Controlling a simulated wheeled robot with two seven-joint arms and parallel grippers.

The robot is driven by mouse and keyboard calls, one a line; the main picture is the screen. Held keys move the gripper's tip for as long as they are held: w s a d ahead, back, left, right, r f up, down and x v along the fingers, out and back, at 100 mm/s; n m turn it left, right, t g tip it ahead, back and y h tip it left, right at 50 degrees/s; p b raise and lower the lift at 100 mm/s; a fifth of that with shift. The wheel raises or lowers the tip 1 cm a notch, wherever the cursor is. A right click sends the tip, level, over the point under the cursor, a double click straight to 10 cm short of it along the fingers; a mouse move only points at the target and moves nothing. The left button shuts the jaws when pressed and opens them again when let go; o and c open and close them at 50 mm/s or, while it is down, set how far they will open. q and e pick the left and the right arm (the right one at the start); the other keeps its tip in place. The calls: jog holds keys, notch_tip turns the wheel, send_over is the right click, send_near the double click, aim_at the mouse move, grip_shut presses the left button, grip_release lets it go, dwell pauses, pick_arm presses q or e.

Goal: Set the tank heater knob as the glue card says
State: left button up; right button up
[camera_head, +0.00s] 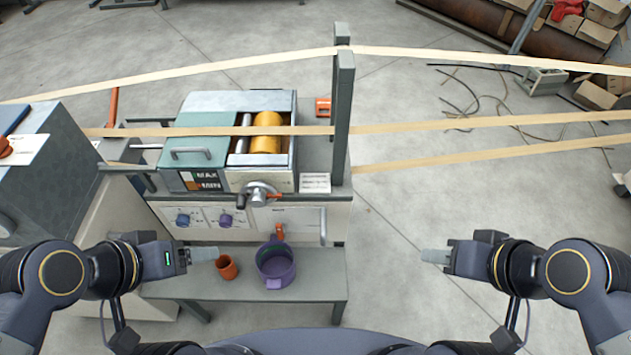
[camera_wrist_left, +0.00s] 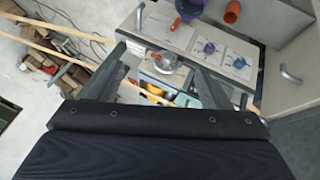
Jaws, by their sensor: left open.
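Two knobs sit on the white front panel: a blue knob (camera_head: 183,220) on the left and a purple knob (camera_head: 226,220) beside it. I cannot tell which one is the tank heater knob. Both also show in the left wrist view, blue (camera_wrist_left: 238,62) and purple (camera_wrist_left: 210,48). A small white card (camera_head: 315,183) is on the right of the machine; its print is too small to read. My left gripper (camera_head: 205,254) is open and empty, below the knobs. My right gripper (camera_head: 434,256) is over the floor at right, seen edge-on, apart from everything.
An orange cup (camera_head: 227,267) and a purple pot (camera_head: 276,265) stand on the grey shelf (camera_head: 320,275) below the panel. A metal valve handle (camera_head: 259,194) juts out above. Tan strips (camera_head: 440,124) run across a grey post (camera_head: 342,120).

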dwell(0.4)
jog(key=o, duration=0.4)
